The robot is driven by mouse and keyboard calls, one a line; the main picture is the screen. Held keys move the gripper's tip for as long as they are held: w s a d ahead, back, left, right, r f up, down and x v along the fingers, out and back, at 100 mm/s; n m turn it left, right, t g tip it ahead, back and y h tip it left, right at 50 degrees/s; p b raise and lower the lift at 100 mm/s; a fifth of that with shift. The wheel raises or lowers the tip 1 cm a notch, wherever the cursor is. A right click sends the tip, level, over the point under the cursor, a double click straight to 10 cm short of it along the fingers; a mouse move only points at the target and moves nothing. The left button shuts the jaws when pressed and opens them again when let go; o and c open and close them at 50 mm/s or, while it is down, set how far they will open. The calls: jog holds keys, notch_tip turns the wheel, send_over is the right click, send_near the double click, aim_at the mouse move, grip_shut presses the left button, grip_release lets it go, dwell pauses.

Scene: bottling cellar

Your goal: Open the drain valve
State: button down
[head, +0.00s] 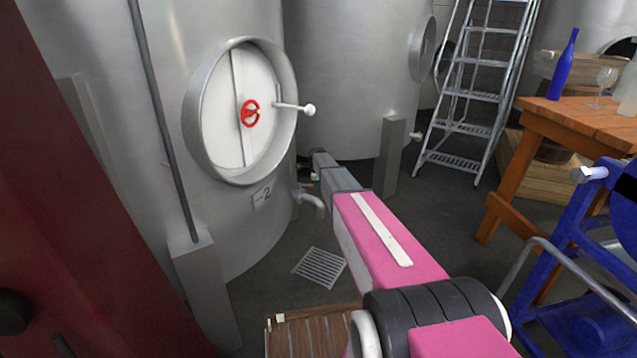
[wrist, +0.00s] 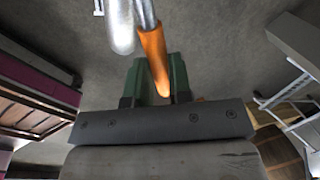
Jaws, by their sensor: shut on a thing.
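The drain valve's orange lever (wrist: 154,52) shows in the wrist view, with its lower end between the two green fingers of my gripper (wrist: 157,78). My gripper is shut on this lever. A shiny metal spout (wrist: 121,28) runs beside the lever on the left. In the head view the curved drain pipe (head: 311,199) comes out of the lower front of steel tank 2 (head: 225,215). My arm reaches down to this pipe, and its links hide the lever and most of the gripper there.
A floor grate (head: 319,268) lies below the pipe. A ladder (head: 474,90), a wooden table (head: 570,118) with glassware, and a blue machine (head: 590,240) stand at the right.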

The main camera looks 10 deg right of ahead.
jog(key=shift+s+a+m+h, duration=0.15)
jog(key=shift+s+a+m, duration=0.1)
jog(key=shift+s+m, duration=0.35)
jog(key=shift+s+a+m+h, duration=0.2)
jog(key=shift+s+m, duration=0.25)
jog(key=shift+m, duration=0.15)
jog(key=shift+s+a+m, duration=0.5)
jog(key=shift+s+m, duration=0.1)
jog(key=shift+m, duration=0.4)
jog(key=c, duration=1)
grip_release()
jog(key=shift+c, duration=0.2)
jog(key=shift+r, duration=0.15)
jog(key=v, duration=1)
jog(key=shift+r, duration=0.3)
jog(key=shift+a, duration=0.15)
